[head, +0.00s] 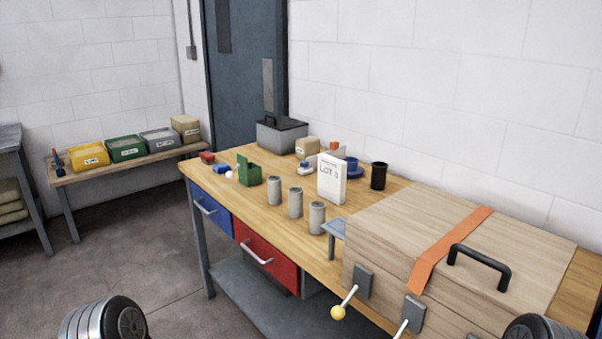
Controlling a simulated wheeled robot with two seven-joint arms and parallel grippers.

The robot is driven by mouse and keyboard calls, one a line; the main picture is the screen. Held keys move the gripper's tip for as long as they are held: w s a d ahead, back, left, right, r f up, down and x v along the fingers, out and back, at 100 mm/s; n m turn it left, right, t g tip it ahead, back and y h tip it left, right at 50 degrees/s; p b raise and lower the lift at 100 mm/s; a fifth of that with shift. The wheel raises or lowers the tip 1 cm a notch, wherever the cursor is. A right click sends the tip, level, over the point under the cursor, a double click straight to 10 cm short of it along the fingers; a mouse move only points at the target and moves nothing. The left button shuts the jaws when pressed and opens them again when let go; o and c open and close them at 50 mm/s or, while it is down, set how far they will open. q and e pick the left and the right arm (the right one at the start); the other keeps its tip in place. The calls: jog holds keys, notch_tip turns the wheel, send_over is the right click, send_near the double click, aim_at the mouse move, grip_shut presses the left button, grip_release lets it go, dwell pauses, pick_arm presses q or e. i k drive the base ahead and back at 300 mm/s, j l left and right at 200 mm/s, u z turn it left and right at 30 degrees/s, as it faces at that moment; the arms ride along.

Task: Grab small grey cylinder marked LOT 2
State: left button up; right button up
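Three small grey cylinders stand upright in a row near the front edge of the wooden workbench (232,161): a left one (274,191), a middle one (296,203) and a right one (317,218). I cannot read a LOT 2 mark on any of them. A white box or card (332,180) stands just behind the right one; its print starts with LOT, and the character after it is unclear. Neither gripper shows; only rounded dark parts of my arms appear at the bottom left and bottom right corners.
A large wooden case (392,225) with an orange strap fills the bench's right side. A low bench (130,164) holds several bins.

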aim_at(295, 193)
jog(key=i+j+z, duration=0.1)
jog(key=j, duration=0.25)
jog(key=i+j+z, duration=0.1)
jog(key=i+j, duration=0.15)
jog(key=i+j+z, duration=0.1)
jog(key=j, duration=0.3)
jog(key=i+j+z, duration=0.1)
jog(key=j, duration=0.3)
jog(key=i+j+z, duration=0.15)
jog(key=i+j, duration=0.1)
jog(key=j, duration=0.1)
